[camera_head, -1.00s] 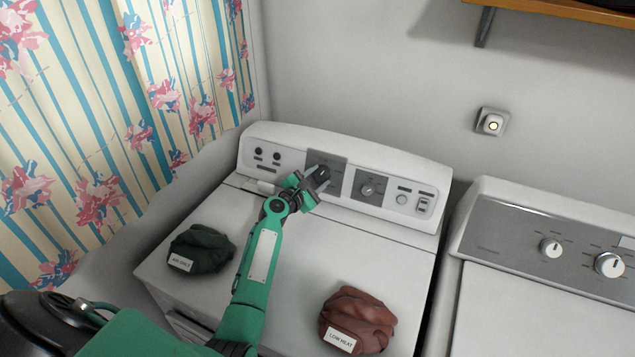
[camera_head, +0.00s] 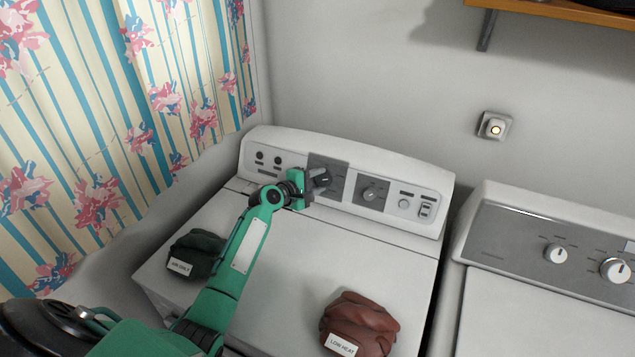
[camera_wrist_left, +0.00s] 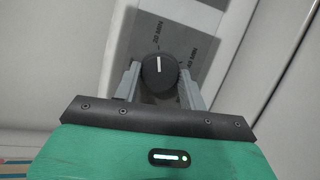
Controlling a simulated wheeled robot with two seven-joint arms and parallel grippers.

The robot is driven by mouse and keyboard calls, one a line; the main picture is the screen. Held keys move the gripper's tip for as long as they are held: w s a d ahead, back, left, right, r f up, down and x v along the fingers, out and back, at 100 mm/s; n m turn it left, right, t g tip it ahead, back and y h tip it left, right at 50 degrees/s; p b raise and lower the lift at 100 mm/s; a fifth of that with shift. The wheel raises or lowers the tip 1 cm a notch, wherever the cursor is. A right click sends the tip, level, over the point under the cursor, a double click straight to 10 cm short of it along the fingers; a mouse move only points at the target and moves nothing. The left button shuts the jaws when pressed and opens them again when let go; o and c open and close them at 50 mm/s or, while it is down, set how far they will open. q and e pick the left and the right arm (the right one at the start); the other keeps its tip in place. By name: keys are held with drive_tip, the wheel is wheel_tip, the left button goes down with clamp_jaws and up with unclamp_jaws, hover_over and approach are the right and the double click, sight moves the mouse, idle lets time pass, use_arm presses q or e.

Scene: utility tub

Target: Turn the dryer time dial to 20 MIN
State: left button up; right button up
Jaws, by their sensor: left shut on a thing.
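The dryer time dial (camera_wrist_left: 159,75) is a round black knob with a white pointer line. In the left wrist view the line points almost straight up, tilted very slightly. My left gripper (camera_head: 318,181) is at this dial on the dryer panel (camera_head: 285,150). Its two grey fingers (camera_wrist_left: 158,80) are shut on the dial's sides. In the head view the fingers and wrist partly hide the dial. My right gripper is not in view.
A second knob (camera_head: 371,193) sits right of the dial, with a button and switch (camera_head: 426,210) beyond. A washer (camera_head: 530,310) stands at right.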

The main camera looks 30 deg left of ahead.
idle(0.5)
use_arm(q)
drive_tip(key=o, duration=1)
drive_tip(key=shift+c, duration=0.2)
drive_tip(key=b+v, duration=0.2)
drive_tip(key=v, duration=1.1)
drive_tip(key=shift+s+b, duration=0.3)
drive_tip(key=shift+s, duration=0.05)
drive_tip(key=shift+a+r, duration=0.15)
drive_tip(key=shift+r, duration=0.05)
